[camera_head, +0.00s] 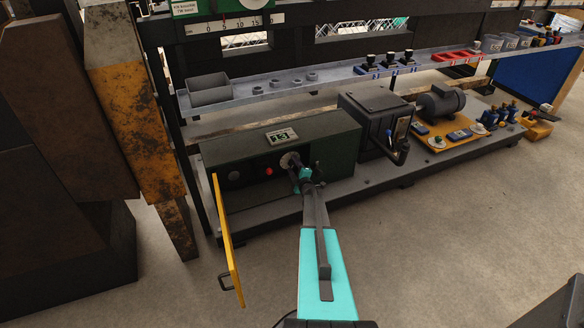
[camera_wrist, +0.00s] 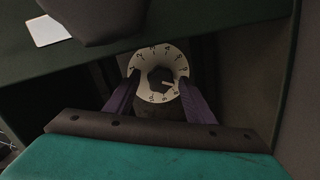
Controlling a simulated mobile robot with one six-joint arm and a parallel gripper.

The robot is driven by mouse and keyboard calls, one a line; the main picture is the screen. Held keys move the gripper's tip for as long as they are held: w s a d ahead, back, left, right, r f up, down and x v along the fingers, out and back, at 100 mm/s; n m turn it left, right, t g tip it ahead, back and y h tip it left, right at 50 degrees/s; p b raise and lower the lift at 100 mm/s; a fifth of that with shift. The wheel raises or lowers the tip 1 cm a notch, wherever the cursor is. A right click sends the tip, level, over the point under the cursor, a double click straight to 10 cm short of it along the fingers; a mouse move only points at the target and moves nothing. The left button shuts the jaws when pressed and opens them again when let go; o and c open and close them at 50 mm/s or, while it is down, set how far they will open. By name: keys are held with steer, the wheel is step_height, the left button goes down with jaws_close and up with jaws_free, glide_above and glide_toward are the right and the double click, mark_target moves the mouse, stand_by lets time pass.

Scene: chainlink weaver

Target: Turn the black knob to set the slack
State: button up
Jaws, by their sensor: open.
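The black knob (camera_wrist: 160,80) sits at the centre of a pale round dial (camera_wrist: 146,62) with numbers around its rim, in the middle of the wrist view. A white pointer mark on the knob points to the lower right. My gripper (camera_wrist: 158,84) is open, one finger on each side of the dial's lower half. Whether a finger touches the dial or knob cannot be told. In the head view the dial (camera_head: 287,159) is on the front of a dark green housing (camera_head: 335,140). My gripper (camera_head: 303,178) is just in front of it and hides the knob there.
A yellow door (camera_head: 229,245) stands swung open to the left of my arm. A red button (camera_head: 269,171) and a dark round fitting (camera_head: 234,176) are left of the dial. A small counter plate (camera_head: 282,136) is on top. A shelf (camera_head: 330,82) runs above; the floor in front is clear.

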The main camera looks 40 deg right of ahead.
steer(key=shift+s, duration=0.1)
steer(key=p+v, duration=0.1)
steer(key=v, duration=1.2)
steer(key=shift+s+a+p, duration=0.2)
steer(key=shift+s+p, duration=0.05)
steer(key=shift+p, duration=0.1)
stand_by(0.4)
